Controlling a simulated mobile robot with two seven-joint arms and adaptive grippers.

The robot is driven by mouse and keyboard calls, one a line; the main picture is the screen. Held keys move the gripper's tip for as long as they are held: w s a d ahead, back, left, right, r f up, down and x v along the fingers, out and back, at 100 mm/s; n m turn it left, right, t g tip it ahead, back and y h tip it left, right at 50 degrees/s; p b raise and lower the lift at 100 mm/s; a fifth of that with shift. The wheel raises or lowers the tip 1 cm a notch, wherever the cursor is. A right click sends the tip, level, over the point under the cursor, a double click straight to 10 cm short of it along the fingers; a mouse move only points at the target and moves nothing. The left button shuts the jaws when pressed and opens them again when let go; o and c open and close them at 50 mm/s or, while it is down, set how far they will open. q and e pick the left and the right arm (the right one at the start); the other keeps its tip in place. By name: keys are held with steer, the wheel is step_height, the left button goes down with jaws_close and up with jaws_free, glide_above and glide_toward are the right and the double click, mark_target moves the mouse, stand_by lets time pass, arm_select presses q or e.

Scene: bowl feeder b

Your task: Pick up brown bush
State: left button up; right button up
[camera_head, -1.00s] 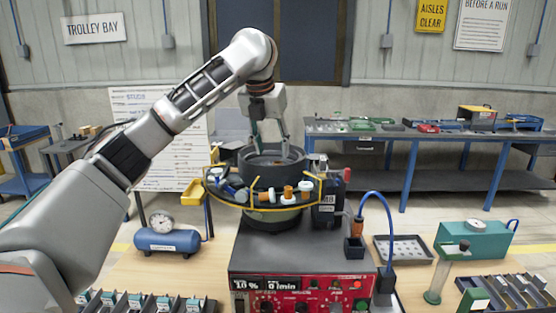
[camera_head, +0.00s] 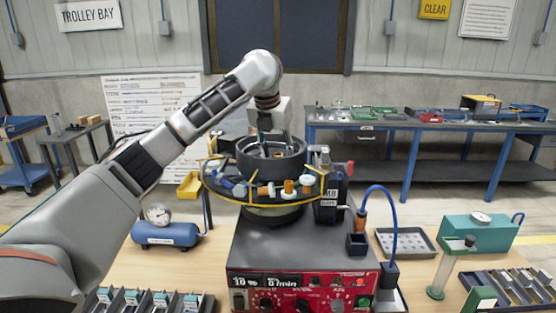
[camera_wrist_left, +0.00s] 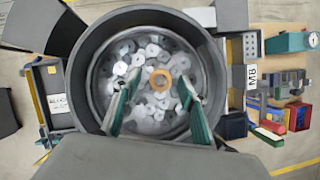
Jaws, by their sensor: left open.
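A brown-orange bush (camera_wrist_left: 160,80) lies among several pale grey and white parts inside the dark round bowl (camera_wrist_left: 84,100) in the left wrist view. My left gripper (camera_wrist_left: 155,95) is open over the bowl, its green-tipped fingers on either side of the brown bush in that view. I cannot tell whether the fingers touch anything. In the head view the left gripper (camera_head: 275,146) reaches down into the bowl (camera_head: 271,165) from above, and the bowl's inside is mostly hidden. My right gripper is not in view.
Orange and white parts (camera_head: 289,187) sit on the ring around the bowl, inside a yellow rail. A red control box (camera_head: 300,290) stands below. A blue air tank (camera_head: 166,234) is left; a grey tray (camera_head: 405,243) and a teal box (camera_head: 478,232) are right.

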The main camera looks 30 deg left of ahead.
arm_select(q)
steer(key=shift+f, duration=0.1)
jaws_close()
